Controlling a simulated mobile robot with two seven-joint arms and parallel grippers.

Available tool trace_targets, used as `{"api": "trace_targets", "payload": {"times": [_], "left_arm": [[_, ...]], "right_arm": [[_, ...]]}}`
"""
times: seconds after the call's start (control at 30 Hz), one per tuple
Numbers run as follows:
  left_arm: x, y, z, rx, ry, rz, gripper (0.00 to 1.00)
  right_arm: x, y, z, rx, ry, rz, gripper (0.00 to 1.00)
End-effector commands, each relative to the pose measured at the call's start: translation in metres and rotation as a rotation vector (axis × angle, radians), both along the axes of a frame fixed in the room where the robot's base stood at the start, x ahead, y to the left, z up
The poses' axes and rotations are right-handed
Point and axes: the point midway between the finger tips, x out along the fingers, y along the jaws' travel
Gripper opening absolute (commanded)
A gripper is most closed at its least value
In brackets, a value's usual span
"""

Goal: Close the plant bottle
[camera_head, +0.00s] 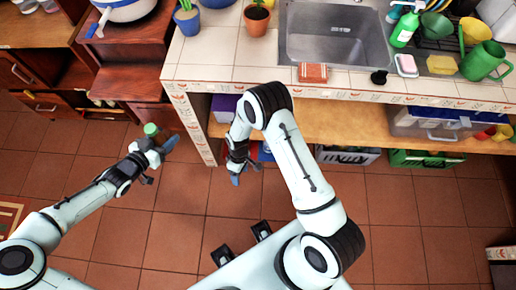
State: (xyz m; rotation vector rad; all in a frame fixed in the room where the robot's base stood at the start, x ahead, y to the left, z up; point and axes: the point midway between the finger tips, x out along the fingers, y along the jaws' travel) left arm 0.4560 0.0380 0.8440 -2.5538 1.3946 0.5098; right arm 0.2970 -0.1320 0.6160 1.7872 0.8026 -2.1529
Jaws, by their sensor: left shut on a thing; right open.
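My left gripper (160,146) is shut on a small green object, which looks like the plant bottle (152,130). It holds the bottle out over the floor, in front of the dark wooden cabinet. Only the bottle's green top and a little of its side show; the gripper hides the rest. I cannot tell whether a lid is on it. My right gripper (243,172) is open, to the right of the bottle and apart from it, in front of the lower shelf. I make out nothing between its fingers.
The tiled counter (215,55) holds a sink (335,40), potted plants, a green soap bottle (404,30) and a green watering can (484,60). Crates stand under the wooden shelf (370,127). A drawer (45,102) stands open at left. The tiled floor between my arms is clear.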

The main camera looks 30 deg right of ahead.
Motion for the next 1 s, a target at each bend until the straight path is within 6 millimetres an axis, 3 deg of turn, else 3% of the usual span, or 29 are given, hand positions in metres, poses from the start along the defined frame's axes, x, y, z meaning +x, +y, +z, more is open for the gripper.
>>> {"api": "trace_targets", "payload": {"times": [0.03,0.2,0.4,0.6,1.0], "left_arm": [[0.0,0.0,0.0,-0.001,-0.001,0.0,0.0],[0.0,0.0,0.0,-0.001,-0.001,0.0,0.0],[0.0,0.0,0.0,-0.001,-0.001,0.0,0.0],[0.0,0.0,0.0,-0.001,-0.001,0.0,0.0],[0.0,0.0,0.001,-0.001,-0.002,0.0,0.0]], "right_arm": [[-0.028,-0.004,-0.011,0.004,0.021,-0.104,0.66],[-0.102,-0.003,-0.027,0.007,0.052,-0.447,0.66],[-0.161,0.004,-0.019,0.005,0.08,-0.752,0.66],[-0.183,0.008,-0.009,0.004,0.09,-0.889,0.66],[-0.185,0.008,-0.008,0.002,0.089,-0.905,0.66]]}}
